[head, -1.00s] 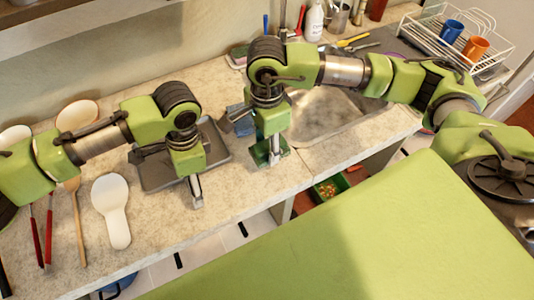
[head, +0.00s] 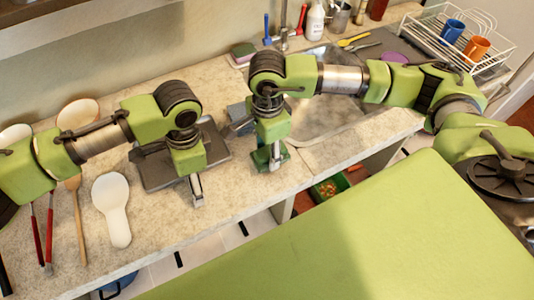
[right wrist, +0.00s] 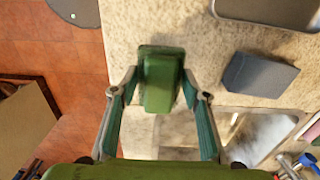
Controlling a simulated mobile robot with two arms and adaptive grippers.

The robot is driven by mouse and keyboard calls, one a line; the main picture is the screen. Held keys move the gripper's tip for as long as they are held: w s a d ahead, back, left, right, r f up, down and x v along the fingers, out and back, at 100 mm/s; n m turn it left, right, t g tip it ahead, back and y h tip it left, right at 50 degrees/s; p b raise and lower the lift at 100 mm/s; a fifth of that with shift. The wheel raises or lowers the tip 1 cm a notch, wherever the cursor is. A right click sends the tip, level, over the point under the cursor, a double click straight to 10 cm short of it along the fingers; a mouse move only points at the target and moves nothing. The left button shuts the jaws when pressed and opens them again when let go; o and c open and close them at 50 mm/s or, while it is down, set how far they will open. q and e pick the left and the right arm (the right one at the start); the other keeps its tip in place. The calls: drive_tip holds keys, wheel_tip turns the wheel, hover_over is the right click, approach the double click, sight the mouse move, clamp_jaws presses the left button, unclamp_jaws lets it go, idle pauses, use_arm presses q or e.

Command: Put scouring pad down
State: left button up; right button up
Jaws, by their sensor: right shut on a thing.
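The scouring pad is a green block (right wrist: 160,82) between the fingers of my right gripper (right wrist: 163,95) in the right wrist view. That gripper is shut on it. In the head view my right gripper (head: 275,155) is low over the front part of the counter, left of the sink, and mostly hides the pad. I cannot tell whether the pad touches the counter. My left gripper (head: 196,190) hangs over the counter beside the dark tray; its fingers are seen edge-on, so its opening is unclear.
A blue-grey block (right wrist: 262,78) lies near the pad. The dark tray (head: 155,178) is to the left, the sink (head: 325,115) to the right. A white spoon rest (head: 112,210) and utensils are at the left. The counter's front edge is close to the pad.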

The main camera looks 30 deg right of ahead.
sight(267, 151)
drive_tip(key=shift+f, duration=1.3)
drive_tip(key=shift+f, duration=0.15)
drive_tip(key=o, duration=1.1)
wheel_tip(267, 151, up, 12)
drive_tip(key=shift+r, duration=0.2)
drive_tip(key=shift+o, duration=0.4)
